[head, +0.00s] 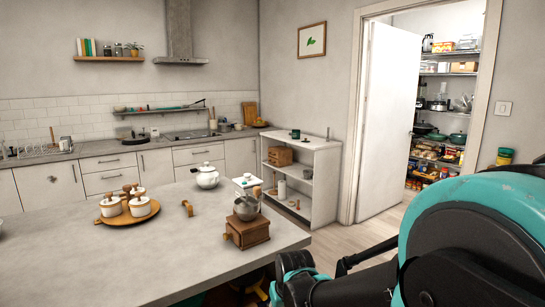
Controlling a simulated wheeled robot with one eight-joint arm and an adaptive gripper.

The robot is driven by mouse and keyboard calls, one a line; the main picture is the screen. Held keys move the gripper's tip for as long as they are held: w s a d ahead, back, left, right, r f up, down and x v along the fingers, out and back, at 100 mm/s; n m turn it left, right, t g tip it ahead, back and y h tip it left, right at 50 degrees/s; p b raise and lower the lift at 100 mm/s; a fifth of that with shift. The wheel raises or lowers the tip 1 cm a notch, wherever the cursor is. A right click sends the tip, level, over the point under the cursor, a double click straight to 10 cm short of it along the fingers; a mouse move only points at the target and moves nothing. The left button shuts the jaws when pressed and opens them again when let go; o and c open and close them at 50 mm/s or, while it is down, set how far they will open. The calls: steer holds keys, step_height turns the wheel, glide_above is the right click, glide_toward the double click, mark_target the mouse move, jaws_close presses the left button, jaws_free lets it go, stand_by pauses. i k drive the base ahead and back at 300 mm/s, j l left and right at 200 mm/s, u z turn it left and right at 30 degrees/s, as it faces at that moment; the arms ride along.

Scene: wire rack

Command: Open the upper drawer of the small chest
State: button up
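A small brown wooden box (280,156), which may be the small chest, stands on an upper shelf of the white shelf unit (327,180) in the head view. It is too small to make out its drawers or whether one is open. My teal and black arm fills the lower right. Black parts at its near end, seemingly my gripper (312,268), show at the bottom edge beside the grey table. They are well in front of the box and apart from it. Their fingers are not clear.
The grey table (75,255) fills the lower left. It carries a wooden grinder (247,232), a white teapot (207,176) and a round tray (145,214) with white pots. A white door (388,120) stands open to a stocked wire rack (440,105). Floor shows right of the table.

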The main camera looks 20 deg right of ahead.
mark_target(272, 152)
steer(key=i+l+z, duration=0.25)
steer(key=l+z, duration=0.15)
steer(key=i+l+z, duration=1.05)
steer(key=i+z, duration=0.15)
steer(key=i+l+u, duration=0.15)
steer(key=i+u, duration=0.3)
steer(key=i, duration=0.2)
steer(key=i+j+u, duration=0.15)
steer(key=i+u, duration=0.6)
steer(key=i+l+u, duration=0.1)
steer(key=i+u, duration=0.3)
steer(key=i+j, duration=0.1)
steer(key=i, duration=1.3)
steer(key=i+j, duration=0.1)
steer(key=i, duration=1.3)
